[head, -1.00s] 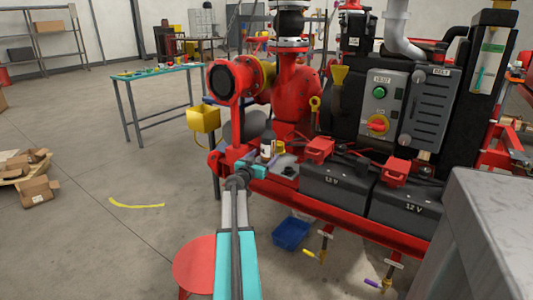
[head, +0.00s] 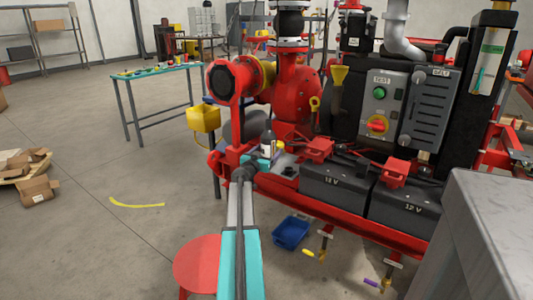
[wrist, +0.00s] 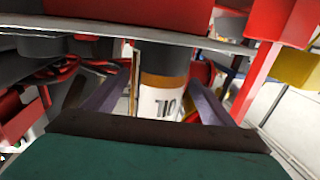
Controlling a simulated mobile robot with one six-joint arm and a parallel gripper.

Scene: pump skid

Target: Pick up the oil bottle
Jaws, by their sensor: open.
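The oil bottle (head: 267,148) stands upright on the red skid ledge, below the red pump, in the head view. In the wrist view it appears upside down, with the white OIL label (wrist: 158,104) and an orange-brown band. My gripper (head: 262,162) is right at the bottle, with its teal body in front of the bottle's lower part. In the wrist view the two grey fingers of my gripper (wrist: 157,92) are apart, one on each side of the bottle. I cannot tell whether either finger touches it.
The red pump (head: 297,85) rises just behind the bottle. Red-clamped batteries (head: 338,187) stand to the right. A yellow box (head: 204,119) is at the left. A blue bin (head: 291,232) lies on the floor below, and a red stool (head: 195,262) stands at the front.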

